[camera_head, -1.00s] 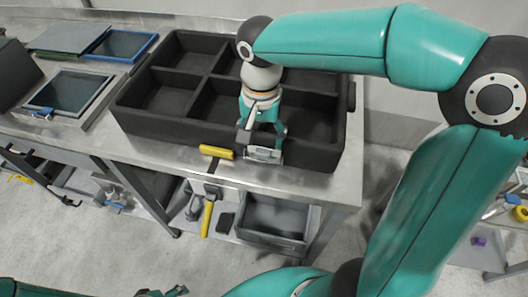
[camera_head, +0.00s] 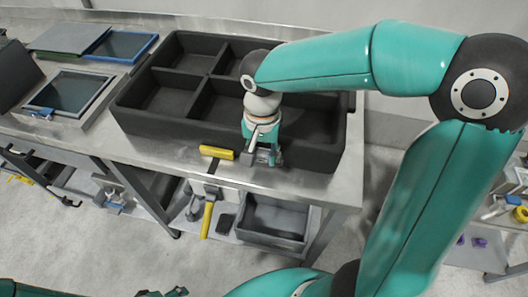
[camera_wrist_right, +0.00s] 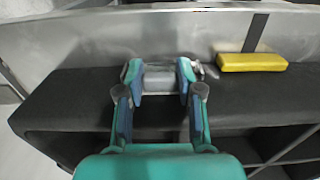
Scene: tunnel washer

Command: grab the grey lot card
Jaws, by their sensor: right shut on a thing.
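The grey lot card (camera_wrist_right: 159,77) is between the fingertips of my right gripper (camera_wrist_right: 159,82) in the right wrist view, by the front wall of the black divided crate. My right gripper is shut on it. In the head view the same gripper (camera_head: 264,158) points down at the crate's front side, above the steel table edge, and its fingers mostly hide the card. Part of my left gripper (camera_head: 165,293) shows at the bottom edge of the head view; its fingers are cut off there.
The black divided crate (camera_head: 170,126) stands on the steel table (camera_head: 310,186). A yellow-handled tool (camera_head: 216,152) lies just left of my right gripper; its handle also shows in the right wrist view (camera_wrist_right: 252,63). A grey bin (camera_head: 272,222) sits on the lower shelf.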

